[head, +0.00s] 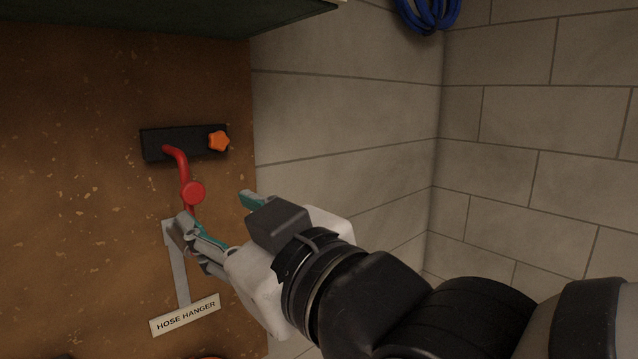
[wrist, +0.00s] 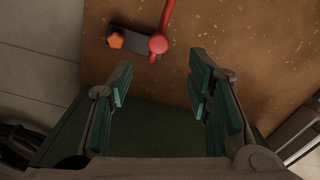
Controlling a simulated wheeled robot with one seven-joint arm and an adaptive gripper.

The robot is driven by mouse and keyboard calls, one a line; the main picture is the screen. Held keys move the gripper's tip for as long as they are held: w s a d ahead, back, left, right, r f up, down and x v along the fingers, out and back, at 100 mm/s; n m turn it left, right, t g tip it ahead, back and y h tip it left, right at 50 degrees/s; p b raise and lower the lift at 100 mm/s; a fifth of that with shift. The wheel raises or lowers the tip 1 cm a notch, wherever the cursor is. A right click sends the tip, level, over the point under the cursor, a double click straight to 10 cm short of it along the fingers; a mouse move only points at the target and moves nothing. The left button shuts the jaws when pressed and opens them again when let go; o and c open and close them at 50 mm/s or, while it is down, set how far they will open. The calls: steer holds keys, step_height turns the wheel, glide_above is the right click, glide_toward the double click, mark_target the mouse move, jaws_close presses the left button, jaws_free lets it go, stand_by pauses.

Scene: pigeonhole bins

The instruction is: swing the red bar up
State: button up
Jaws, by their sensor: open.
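The red bar (head: 182,168) comes off a black plate (head: 153,144) on the brown speckled board and hangs downward. A round red knob (head: 193,192) sits on it; its lower end is partly hidden by my gripper. An orange star-shaped knob (head: 218,141) is at the plate's right end. My gripper (head: 218,211) is open just below and to the right of the red knob, one finger overlapping the bar's lower part in the head view. In the wrist view, the red knob (wrist: 158,44) shows beyond the gap between my open fingers (wrist: 160,72), with nothing between them.
A grey bracket (head: 178,265) with a "HOSE HANGER" label (head: 186,315) is on the board below the bar. A dark green shelf (head: 150,12) overhangs above. A block wall (head: 345,120) stands to the right, with a coiled blue hose (head: 428,14) high up.

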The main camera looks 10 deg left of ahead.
mark_target(195, 195)
steer(key=x, duration=1.1)
steer(key=shift+w+a, duration=0.15)
steer(key=shift+w, duration=0.1)
jaws_close()
